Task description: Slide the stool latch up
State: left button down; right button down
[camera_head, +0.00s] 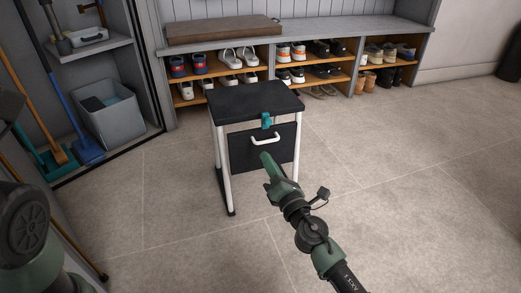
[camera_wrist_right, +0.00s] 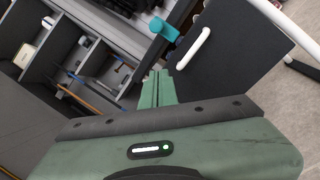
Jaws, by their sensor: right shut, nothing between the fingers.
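The stool (camera_head: 257,102) stands on the floor in the head view, with a black top, white legs and a black front panel (camera_head: 245,155). A teal latch (camera_head: 266,121) sits at the top edge of the panel, just under the seat; it also shows in the right wrist view (camera_wrist_right: 164,29). A white handle (camera_head: 266,138) is on the panel below the latch, and it shows in the right wrist view (camera_wrist_right: 193,49). My right gripper (camera_head: 266,158) is shut and empty in front of the panel, below the latch and handle, apparently apart from the latch. My left gripper is not in view.
A shoe bench (camera_head: 330,41) with several pairs of shoes stands behind the stool. At the left, an open closet holds a grey bin (camera_head: 112,122), brooms and a shelf (camera_head: 92,50). The floor (camera_head: 400,180) right of the stool is clear.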

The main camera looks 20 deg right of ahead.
jog(key=v, duration=0.3)
jog(key=shift+s, duration=0.25)
